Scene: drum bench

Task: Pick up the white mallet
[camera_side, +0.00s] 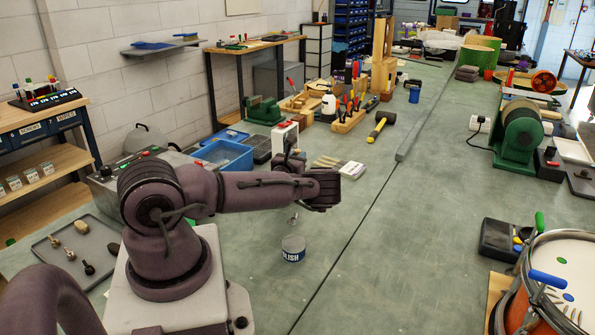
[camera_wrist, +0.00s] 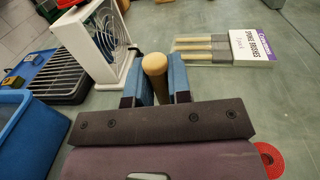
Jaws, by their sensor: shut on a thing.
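My gripper (camera_wrist: 154,86) is shut on a pale wooden handle (camera_wrist: 154,66), whose round end stands up between the blue finger pads. What lies below the pads is hidden, so I cannot see a white head or tell whether this is the white mallet. In the side view my gripper (camera_side: 322,188) is over the bench, to the right of the white-framed fan box (camera_side: 285,138); its fingers and the handle are not clear there. No white mallet head shows plainly in either view.
A polish tin (camera_side: 293,249) stands on the bench below my gripper. A pack of brushes (camera_wrist: 225,48) lies ahead, and a blue bin (camera_side: 224,155) is at left. A yellow-and-black mallet (camera_side: 382,125) lies farther back. The bench in front and right of the tin is clear.

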